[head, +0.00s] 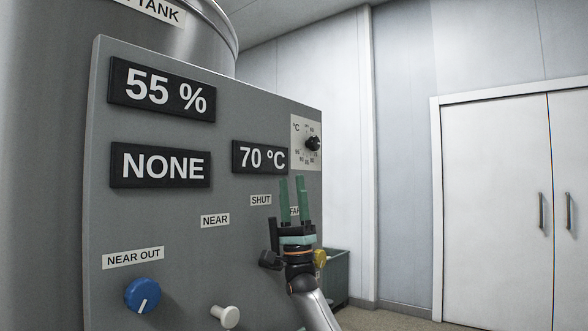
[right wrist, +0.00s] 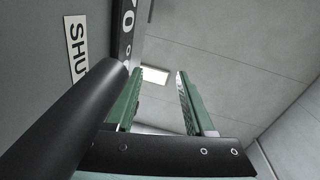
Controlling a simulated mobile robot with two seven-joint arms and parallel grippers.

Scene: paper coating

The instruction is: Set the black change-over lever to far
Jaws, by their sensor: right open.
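The black change-over lever (head: 273,235) is on the grey panel (head: 230,260), just left of my right gripper and below the SHUT label (head: 261,200). It seems to point up toward SHUT; its lower end is hard to make out. In the right wrist view a thick black bar, apparently the lever (right wrist: 70,125), fills the lower left beside the fingers. The FAR label (head: 295,211) is mostly hidden behind my fingers. The NEAR label (head: 215,220) is to the left. My right gripper (head: 294,184) is open and empty, its green fingers (right wrist: 164,88) pointing up. My left gripper is out of view.
A blue knob (head: 142,295), a white knob (head: 226,316) and a yellow knob (head: 320,258) stick out low on the panel. A black temperature dial (head: 313,143) is above my fingers. A grey-green bin (head: 336,272) stands behind at right. Free floor lies toward the white doors (head: 500,200).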

